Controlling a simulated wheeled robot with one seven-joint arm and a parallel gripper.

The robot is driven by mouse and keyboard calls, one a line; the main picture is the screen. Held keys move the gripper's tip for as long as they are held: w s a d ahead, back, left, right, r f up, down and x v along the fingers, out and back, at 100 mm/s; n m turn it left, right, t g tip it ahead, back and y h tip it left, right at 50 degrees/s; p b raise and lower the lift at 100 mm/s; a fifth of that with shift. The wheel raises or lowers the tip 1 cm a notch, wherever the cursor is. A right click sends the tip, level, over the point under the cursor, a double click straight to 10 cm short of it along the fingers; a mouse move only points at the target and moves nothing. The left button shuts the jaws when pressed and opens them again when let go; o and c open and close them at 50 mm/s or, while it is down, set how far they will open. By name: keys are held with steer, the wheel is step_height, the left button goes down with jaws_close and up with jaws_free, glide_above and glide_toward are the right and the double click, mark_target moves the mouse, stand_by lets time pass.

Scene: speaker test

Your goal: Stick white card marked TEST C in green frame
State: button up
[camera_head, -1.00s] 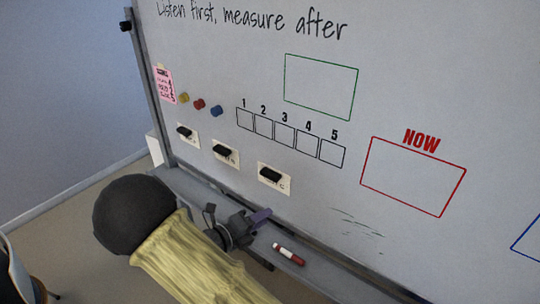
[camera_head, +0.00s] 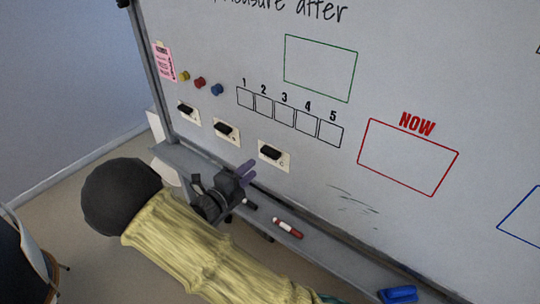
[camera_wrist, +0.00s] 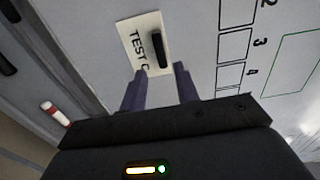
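The white card marked TEST C (camera_head: 281,164) is on the whiteboard, low and rightmost of three cards, with a black handle across it. In the wrist view the card (camera_wrist: 133,40) lies just ahead of my fingertips, its handle upright in the picture. My gripper (camera_head: 253,168) is just left of and below the card in the head view.
Two similar cards (camera_head: 225,131) hang to the left. Numbered boxes (camera_head: 284,117) lie between the card and the green frame. An empty red NOW frame (camera_head: 408,158) is at right. The tray below holds a red-and-white marker (camera_head: 287,228) and a blue eraser (camera_head: 398,294).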

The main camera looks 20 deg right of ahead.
mark_target(268, 154)
steer(key=b+x, duration=0.2)
steer(key=x, duration=0.4)
steer(key=shift+d, duration=0.15)
steer(key=shift+x, duration=0.8)
jaws_close()
steer(key=shift+r+p, duration=0.15)
steer(key=shift+p, duration=0.45)
